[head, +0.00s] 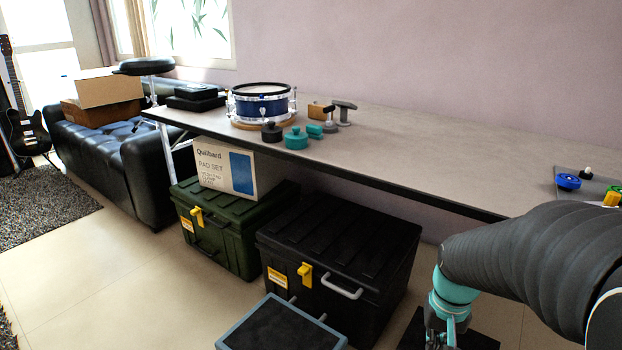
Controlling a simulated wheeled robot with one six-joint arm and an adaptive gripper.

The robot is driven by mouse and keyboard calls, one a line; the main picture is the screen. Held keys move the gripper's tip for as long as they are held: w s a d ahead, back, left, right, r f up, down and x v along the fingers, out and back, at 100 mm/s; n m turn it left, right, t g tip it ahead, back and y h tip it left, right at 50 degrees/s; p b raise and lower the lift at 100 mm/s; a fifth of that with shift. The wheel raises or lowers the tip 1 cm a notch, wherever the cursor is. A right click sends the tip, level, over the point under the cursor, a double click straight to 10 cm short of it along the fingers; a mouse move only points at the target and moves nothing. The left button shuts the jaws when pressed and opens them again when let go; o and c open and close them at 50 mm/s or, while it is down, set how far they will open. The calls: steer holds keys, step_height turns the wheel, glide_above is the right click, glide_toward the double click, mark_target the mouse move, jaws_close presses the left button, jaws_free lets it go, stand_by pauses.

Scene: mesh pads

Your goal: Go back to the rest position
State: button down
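My arm comes in from the right side of the head view, in a dark ribbed sleeve with a teal joint near its end. My gripper (442,340) hangs low at the bottom edge, in front of the long table (420,150) and below its top. Only its upper part shows. The fingertips are cut off or too small to read, so I cannot tell whether it is open or shut, or whether it holds anything.
A blue snare drum (262,102) and teal pads (296,138) sit on the table. A blue round piece (568,181) lies at its right end. Open floor lies left.

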steer(key=s+a+r+n+t+p, duration=0.1)
steer(key=s+a+r, duration=0.3)
steer(key=r, duration=0.4)
steer(key=s+a+r+n+t+p, duration=0.1)
steer(key=s+a+r+t, duration=0.3)
steer(key=r, duration=0.3)
steer(key=shift+s+r+n+t, duration=0.3)
steer(key=shift+r+n, duration=0.1)
